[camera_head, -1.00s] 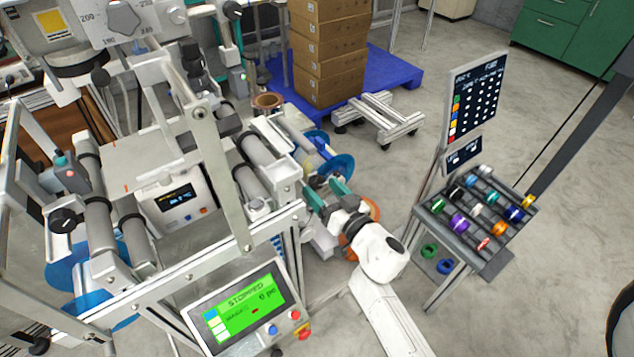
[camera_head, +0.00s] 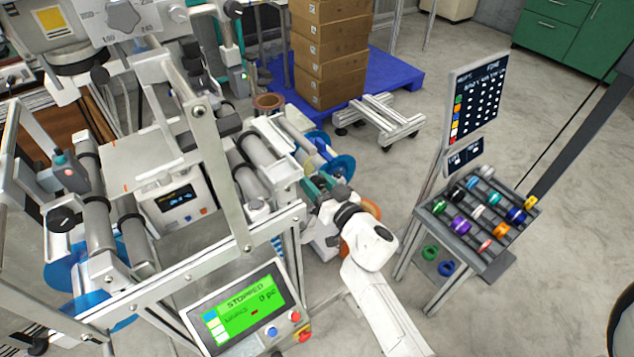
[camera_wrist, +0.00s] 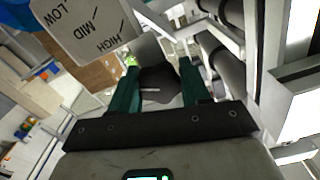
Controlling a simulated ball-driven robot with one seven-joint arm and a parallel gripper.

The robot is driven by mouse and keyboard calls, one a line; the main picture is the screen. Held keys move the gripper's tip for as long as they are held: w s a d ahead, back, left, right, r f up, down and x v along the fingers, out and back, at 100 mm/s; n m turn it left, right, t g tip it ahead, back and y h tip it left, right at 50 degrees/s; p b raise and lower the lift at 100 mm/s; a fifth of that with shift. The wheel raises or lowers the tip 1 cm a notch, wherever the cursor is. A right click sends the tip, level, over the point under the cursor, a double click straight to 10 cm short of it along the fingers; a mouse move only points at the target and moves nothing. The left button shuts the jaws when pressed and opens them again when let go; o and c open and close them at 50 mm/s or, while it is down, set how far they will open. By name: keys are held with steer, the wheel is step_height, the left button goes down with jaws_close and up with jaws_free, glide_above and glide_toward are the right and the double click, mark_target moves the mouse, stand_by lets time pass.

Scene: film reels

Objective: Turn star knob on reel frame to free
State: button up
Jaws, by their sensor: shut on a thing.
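A dark knob (camera_wrist: 157,86) with a short white line sits between my gripper's two green fingers in the wrist view. My gripper (camera_wrist: 156,82) is shut on it, one finger on each side. A pale plate (camera_wrist: 84,28) marked LOW, MID and HIGH stands behind the knob, to the upper left; I read no FREE mark. In the head view my gripper (camera_head: 318,186) is at the right end of the machine, near the blue reel (camera_head: 338,168). The knob is hidden there by my gripper and wrist.
An orange ring (camera_head: 371,209) shows just right of my wrist. A sloped rack of coloured rolls (camera_head: 428,209) stands farther right. The control screen (camera_head: 245,300) reads STOPPED at the front. Stacked boxes (camera_head: 330,50) stand behind; bare floor lies between machine and rack.

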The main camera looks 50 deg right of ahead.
steer(key=c, duration=0.4)
steer(key=shift+n, duration=0.3)
steer(key=n, duration=0.4)
steer(key=o, duration=1.1)
